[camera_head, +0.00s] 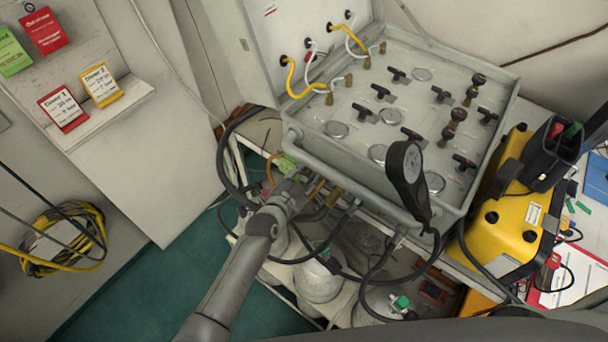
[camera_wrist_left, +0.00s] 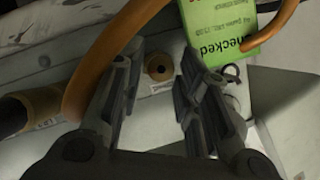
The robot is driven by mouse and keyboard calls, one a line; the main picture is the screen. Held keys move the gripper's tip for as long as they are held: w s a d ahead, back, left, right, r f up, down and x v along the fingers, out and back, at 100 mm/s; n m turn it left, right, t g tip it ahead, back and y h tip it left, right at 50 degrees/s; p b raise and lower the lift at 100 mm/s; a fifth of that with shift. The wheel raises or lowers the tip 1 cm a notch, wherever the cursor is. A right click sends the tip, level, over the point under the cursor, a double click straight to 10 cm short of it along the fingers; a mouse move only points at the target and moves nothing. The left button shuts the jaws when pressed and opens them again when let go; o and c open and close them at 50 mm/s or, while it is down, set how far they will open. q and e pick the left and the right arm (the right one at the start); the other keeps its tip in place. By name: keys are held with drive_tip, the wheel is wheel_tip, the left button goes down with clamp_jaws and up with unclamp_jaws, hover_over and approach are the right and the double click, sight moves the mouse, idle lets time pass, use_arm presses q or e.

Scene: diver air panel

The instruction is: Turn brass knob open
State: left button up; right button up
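My left gripper (camera_head: 292,188) is at the lower front edge of the grey air panel case (camera_head: 365,181), among hoses. In the left wrist view, its two fingers (camera_wrist_left: 160,72) are apart, with nothing clamped between them. A small round brass-brown knob or fitting (camera_wrist_left: 158,67) with a dark centre shows between and beyond the fingers. I cannot tell whether it is the brass knob of the task. My right gripper is not in view.
An orange hose (camera_wrist_left: 100,55) curves close by the left finger, and a green "Checked" tag (camera_wrist_left: 220,22) hangs near the right one. Cylinders (camera_head: 319,279) and dark hoses are below. A yellow case (camera_head: 512,225) is at right.

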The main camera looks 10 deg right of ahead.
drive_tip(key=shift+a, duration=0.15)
use_arm(q)
drive_tip(key=shift+c, duration=0.8)
clamp_jaws()
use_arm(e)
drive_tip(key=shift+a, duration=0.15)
